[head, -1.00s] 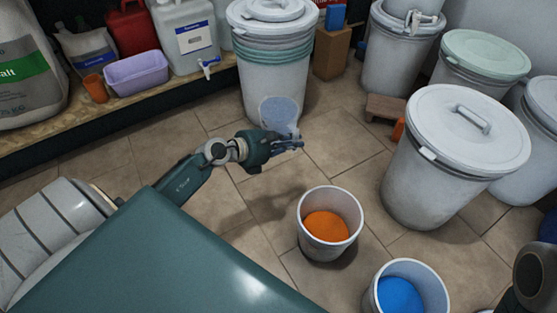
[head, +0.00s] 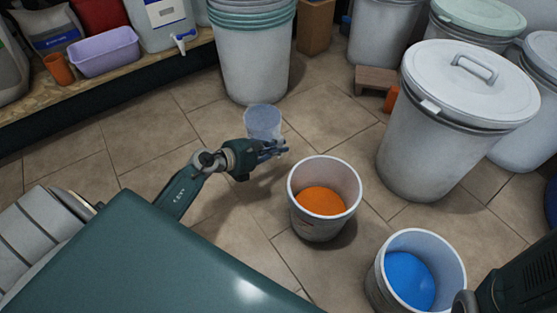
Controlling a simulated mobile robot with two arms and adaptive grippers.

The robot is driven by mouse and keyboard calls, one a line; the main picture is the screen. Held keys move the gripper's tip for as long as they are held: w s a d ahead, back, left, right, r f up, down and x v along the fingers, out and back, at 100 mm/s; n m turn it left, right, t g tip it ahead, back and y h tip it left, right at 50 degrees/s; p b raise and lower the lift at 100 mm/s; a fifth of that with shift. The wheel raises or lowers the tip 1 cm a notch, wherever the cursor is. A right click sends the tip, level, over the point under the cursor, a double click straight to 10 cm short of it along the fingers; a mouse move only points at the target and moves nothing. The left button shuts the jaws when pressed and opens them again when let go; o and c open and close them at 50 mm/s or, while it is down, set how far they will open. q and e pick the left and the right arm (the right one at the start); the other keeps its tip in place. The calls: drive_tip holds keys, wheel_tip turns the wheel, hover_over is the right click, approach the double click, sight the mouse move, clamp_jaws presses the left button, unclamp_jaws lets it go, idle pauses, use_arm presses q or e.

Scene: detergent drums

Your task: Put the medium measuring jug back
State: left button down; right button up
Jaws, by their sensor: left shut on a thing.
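A translucent, bluish measuring jug (head: 262,120) is at my left gripper (head: 282,148), which is shut on it. The jug is roughly upright, in front of a large white drum (head: 250,70), over the tiled floor. The fingers cover its lower part, and I cannot tell how high it is above the floor. Only one such jug shows, so I cannot compare its size. A dark part of my right arm shows in the lower right corner, and its gripper is not visible.
An open bucket of orange powder (head: 309,224) and one of blue powder (head: 375,280) stand in front. A lidded drum (head: 430,150) stands right. A wooden shelf (head: 130,76) at left holds a lilac tub (head: 104,52) and an orange cup (head: 59,69). Floor at left is clear.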

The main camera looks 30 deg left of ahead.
use_arm(q)
drive_tip(key=shift+f+b, duration=1.6)
drive_tip(key=shift+f, duration=0.6)
drive_tip(key=c, duration=1.8)
unclamp_jaws()
drive_tip(key=shift+r+p, duration=0.3)
drive_tip(key=shift+p+v, duration=2.65)
drive_tip(key=shift+v, duration=3.35)
